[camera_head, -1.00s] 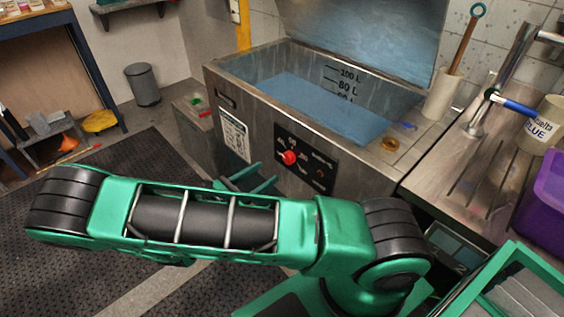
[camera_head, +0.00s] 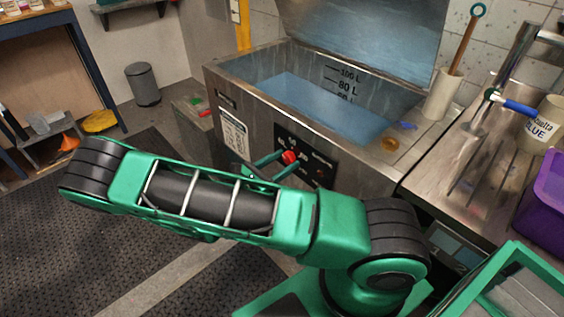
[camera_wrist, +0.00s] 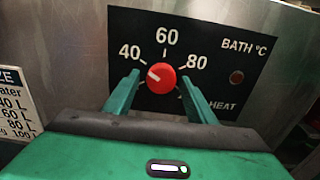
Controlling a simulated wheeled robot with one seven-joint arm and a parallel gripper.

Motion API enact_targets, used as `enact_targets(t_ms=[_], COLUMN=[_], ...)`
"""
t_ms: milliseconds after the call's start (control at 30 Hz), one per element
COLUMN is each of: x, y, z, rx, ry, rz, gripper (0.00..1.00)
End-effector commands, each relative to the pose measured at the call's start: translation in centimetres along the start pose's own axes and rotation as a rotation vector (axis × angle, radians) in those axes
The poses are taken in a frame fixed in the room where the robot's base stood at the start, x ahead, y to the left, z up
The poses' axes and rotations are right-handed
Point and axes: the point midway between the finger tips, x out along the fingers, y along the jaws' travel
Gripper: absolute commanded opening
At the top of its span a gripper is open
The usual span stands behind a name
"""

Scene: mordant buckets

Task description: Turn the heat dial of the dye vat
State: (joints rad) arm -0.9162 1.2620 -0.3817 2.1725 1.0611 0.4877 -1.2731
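The dye vat (camera_head: 355,181) is a steel tank with its lid up and blue liquid inside. Its red heat dial (camera_wrist: 161,77) sits on a black front panel marked 40, 60, 80 and "BATH °C"; the dial also shows in the head view (camera_head: 290,157). The dial's white pointer points up and left, near the 40. My gripper (camera_wrist: 160,92) is open in front of the panel, one green finger on each side of the dial. In the head view its fingers (camera_head: 278,163) reach to the dial. I cannot tell whether they touch it.
A dark indicator (camera_wrist: 236,77) is on the panel, right of the dial. A steel sink counter (camera_head: 480,165) with a purple bin (camera_head: 543,205) stands at right. A grey trash can (camera_head: 142,84) stands at the back left.

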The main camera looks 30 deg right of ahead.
Motion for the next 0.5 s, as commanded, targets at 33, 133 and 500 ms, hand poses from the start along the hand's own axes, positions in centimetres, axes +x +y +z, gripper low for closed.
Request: enact_targets(t_ms=[33, 133, 500], x=[-0.01, -0.02, -0.06], y=[0.0, 0.03, 0.17], z=[0.0, 0.01, 0.02], rx=[0.0, 0.0, 0.041], ry=[0.0, 0.0, 0.0], rz=[0.0, 0.001, 0.004], gripper=[0.38, 0.14, 0.13])
